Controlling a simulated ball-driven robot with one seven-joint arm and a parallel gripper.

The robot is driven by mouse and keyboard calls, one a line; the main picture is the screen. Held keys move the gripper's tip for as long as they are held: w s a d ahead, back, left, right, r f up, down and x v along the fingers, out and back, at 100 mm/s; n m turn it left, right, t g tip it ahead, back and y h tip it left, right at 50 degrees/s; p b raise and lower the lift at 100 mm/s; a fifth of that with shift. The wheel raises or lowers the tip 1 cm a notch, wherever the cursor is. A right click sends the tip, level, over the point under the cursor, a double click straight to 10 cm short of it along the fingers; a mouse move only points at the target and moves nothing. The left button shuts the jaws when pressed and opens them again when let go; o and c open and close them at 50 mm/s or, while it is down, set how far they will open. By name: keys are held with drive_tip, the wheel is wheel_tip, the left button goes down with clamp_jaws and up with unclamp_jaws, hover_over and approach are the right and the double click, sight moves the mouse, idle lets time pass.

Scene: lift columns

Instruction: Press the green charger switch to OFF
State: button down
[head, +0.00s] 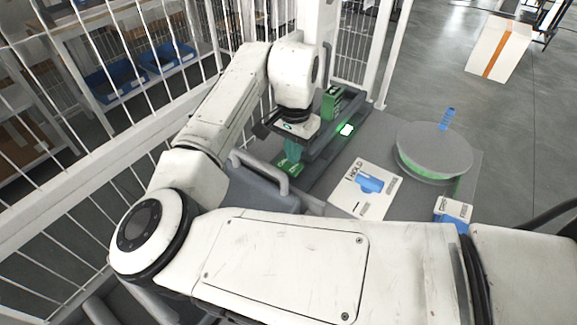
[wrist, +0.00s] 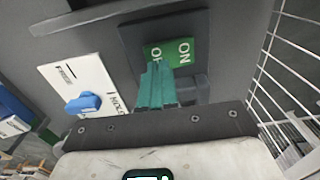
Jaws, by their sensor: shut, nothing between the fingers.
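The green switch (wrist: 181,52) shows in the wrist view as a green plate in a dark housing, marked ON on the right and OF, partly hidden, on the left. In the head view a green piece (head: 287,169) shows just under my gripper, likely the same switch. My gripper (wrist: 155,66) is shut and empty, its teal fingers pressed together. The fingertips overlap the lower left part of the switch, at the OFF lettering. I cannot tell whether they touch it. In the head view my gripper (head: 292,158) points down over the green piece.
A white HOLD plate with a blue knob (head: 369,183) lies right of the switch. Beyond are a lit green button (head: 347,130), a green block (head: 332,103) and a round grey disc (head: 435,150). A grey handle rail (head: 262,170) stands close to my gripper. White fencing runs on the left.

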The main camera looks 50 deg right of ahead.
sight(294, 167)
drive_tip(key=shift+f+b, duration=0.55)
drive_tip(key=shift+f, duration=0.7)
idle(0.6)
drive_tip(key=shift+r, duration=0.15)
wheel_tip(294, 167, up, 7)
drive_tip(key=p, duration=0.6)
drive_tip(key=shift+p, duration=0.4)
idle(0.4)
